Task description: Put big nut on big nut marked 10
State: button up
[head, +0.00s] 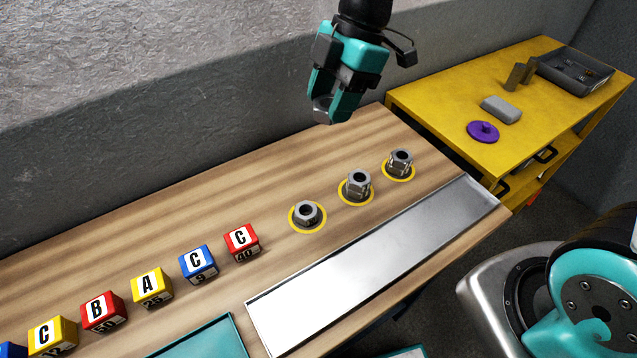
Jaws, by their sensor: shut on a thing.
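My gripper (331,113) is in the upper middle of the head view, above the back part of the wooden table. It is shut on a grey metal nut (321,104), partly hidden by the fingers. Three grey metal nuts sit on the table inside yellow rings: a left nut (307,212), a middle nut (357,183) and a right nut (400,161). The left one looks lower than the other two. My gripper is behind and above them, touching none. I cannot read a 10 on any nut.
The wooden table (180,235) carries a row of lettered blocks (197,264) at left and a metal strip (370,260) along the front. A yellow cart (440,93) at right holds a purple lidlike disc (482,131), a grey block (501,108) and a dark tray (575,78).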

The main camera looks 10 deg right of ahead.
send_over(301, 212)
jog(key=d, duration=0.1)
jog(key=f, duration=0.2)
notch_tip(301, 212, down, 14)
jog(key=p, duration=0.2)
jog(key=shift+w+d+p, duration=0.15)
jog(key=shift+p, duration=0.15)
jog(key=shift+f+p, duration=0.4)
jog(key=shift+f, duration=2.05)
jog(key=shift+f, duration=0.1)
jog(key=shift+f, duration=0.15)
jog(key=o, duration=1)
jog(key=shift+o, duration=0.2)
jog(key=shift+r, duration=0.25)
